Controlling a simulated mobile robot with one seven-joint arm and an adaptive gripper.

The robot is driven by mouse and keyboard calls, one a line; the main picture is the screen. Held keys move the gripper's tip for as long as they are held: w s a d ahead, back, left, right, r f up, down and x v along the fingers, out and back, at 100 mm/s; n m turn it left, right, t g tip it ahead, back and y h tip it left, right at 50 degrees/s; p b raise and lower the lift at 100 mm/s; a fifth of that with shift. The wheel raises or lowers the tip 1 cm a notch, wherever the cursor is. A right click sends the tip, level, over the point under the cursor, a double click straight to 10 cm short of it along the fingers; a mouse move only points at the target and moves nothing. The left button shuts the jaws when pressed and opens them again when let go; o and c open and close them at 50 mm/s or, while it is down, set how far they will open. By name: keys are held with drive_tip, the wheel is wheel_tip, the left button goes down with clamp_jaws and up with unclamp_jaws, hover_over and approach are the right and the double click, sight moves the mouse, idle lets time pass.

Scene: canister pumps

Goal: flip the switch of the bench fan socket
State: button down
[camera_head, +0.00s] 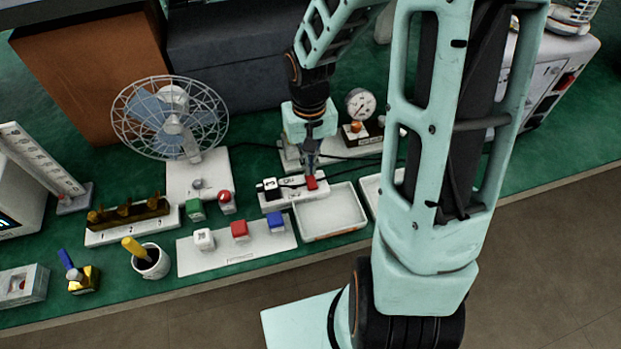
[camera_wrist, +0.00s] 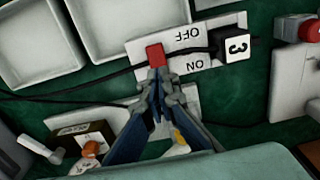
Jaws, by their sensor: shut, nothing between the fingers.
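The white socket block (camera_head: 293,197) lies on the green bench in front of the fan (camera_head: 172,118). It carries a black plug (camera_head: 270,188) and a red switch (camera_head: 311,183). In the wrist view the block (camera_wrist: 135,50) shows upside-down OFF and ON labels, the plug marked 3 (camera_wrist: 235,46) and the red switch (camera_wrist: 155,55). My gripper (camera_head: 311,168) points down right at the switch, fingers shut and empty. In the wrist view its fingertips (camera_wrist: 159,76) meet at the switch's edge; I cannot tell whether they touch it. The switch's exact tilt is unclear.
A white tray (camera_head: 331,231) adjoins the block at the front right. A panel (camera_head: 240,256) with white, red and blue buttons lies in front. A pressure gauge (camera_head: 360,104) with an orange knob (camera_head: 357,127) stands behind right. Black cables cross the bench near my gripper.

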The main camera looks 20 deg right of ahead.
drive_tip(key=shift+f+b, duration=1)
drive_tip(key=shift+f, duration=0.2)
idle(0.7)
drive_tip(key=shift+r, duration=0.1)
wheel_tip(320, 180, up, 7)
drive_tip(key=p, duration=0.6)
idle(0.6)
